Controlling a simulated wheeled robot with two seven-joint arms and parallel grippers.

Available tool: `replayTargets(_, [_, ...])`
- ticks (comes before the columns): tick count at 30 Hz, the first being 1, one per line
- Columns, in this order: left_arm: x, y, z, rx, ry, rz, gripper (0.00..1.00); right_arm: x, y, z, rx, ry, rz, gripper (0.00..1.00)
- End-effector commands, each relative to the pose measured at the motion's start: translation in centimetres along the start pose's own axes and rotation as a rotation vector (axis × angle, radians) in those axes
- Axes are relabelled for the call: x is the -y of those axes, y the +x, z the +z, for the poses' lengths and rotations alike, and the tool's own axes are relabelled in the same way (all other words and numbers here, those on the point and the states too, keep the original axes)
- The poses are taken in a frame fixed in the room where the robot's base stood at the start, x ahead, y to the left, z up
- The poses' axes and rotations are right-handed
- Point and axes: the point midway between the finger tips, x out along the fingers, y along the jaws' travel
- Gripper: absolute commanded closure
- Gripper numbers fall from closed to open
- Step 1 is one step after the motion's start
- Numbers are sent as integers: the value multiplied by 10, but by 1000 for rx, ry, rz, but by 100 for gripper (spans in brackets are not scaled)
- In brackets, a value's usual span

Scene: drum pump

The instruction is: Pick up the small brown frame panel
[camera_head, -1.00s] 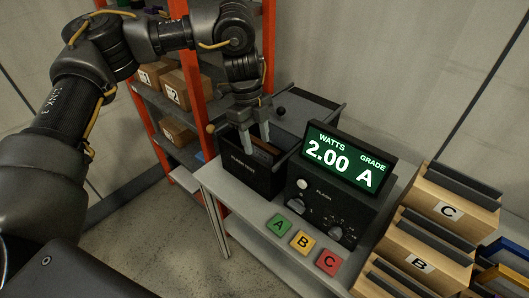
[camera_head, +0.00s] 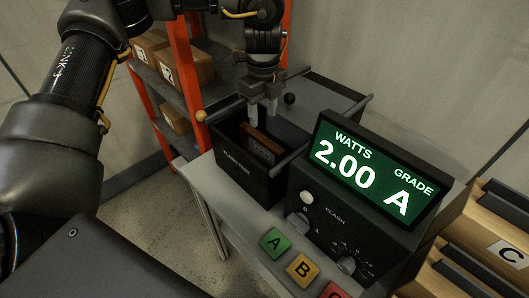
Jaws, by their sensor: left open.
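The small brown frame panel (camera_head: 262,142) stands on edge, tilted, inside the open black flash test box (camera_head: 240,172), with its brown upper edge and dark face showing. My left gripper (camera_head: 263,114) points down just above the panel. Its two pale fingers are apart, with nothing seen between them. The fingertips are close to the panel's top edge; I cannot tell whether they touch it. The panel's lower part is hidden inside the box. My right gripper is not in view.
A black tester with a lit display (camera_head: 370,172) reading 2.00 watts, grade A, stands right of the box. Green (camera_head: 273,242) and yellow (camera_head: 302,270) lettered buttons lie in front. Wooden slotted racks (camera_head: 500,240) are at right. An orange-framed shelf (camera_head: 190,85) with cartons stands behind left.

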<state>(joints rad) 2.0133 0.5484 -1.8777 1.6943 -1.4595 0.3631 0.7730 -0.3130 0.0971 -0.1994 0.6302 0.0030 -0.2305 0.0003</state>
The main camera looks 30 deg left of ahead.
Motion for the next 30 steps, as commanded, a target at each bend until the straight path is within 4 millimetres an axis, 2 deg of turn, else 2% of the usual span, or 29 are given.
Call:
replayTargets(3, [1,2,-1,-1,3,1,53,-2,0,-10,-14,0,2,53])
replayTargets(6, [2,14,-2,0,5,3,53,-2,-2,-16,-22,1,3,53])
replayTargets(13, [1,47,-1,0,4,2,53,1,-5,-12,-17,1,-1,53])
replayTargets(23, [-1,62,1,-1,1,1,53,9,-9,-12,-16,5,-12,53])
replayTargets(30, [-4,96,6,0,0,3,53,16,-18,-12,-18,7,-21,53])
